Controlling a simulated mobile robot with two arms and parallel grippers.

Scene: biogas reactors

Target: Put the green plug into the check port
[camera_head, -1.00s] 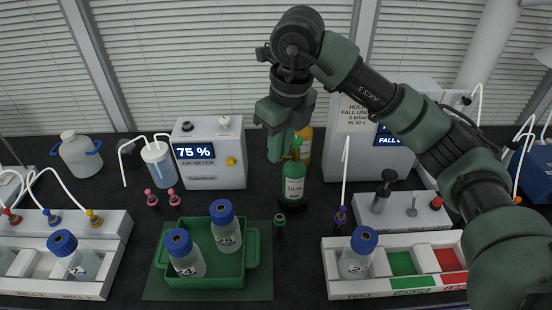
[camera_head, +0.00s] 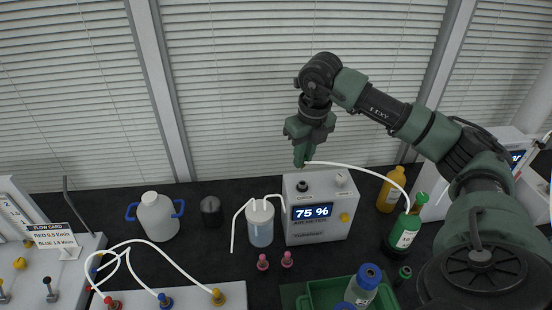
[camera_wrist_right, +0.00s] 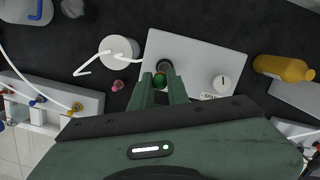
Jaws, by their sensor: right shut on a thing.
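My right gripper (camera_head: 302,158) is shut on the green plug, with its jaws pointing down above the white air meter box (camera_head: 318,230). The green plug (camera_wrist_right: 159,80) shows between the fingers in the right wrist view. A white tube (camera_head: 365,172) runs from near the fingertips over to the green bottle (camera_head: 405,231) at the right. A round dark port (camera_head: 302,186) is on top of the box at its left; it also shows in the right wrist view (camera_wrist_right: 165,66), just beyond the plug. In the head view the plug is apart from the port. My left gripper is not in view.
A white knob (camera_head: 340,180) sits right of the port. The box display reads 75 %.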

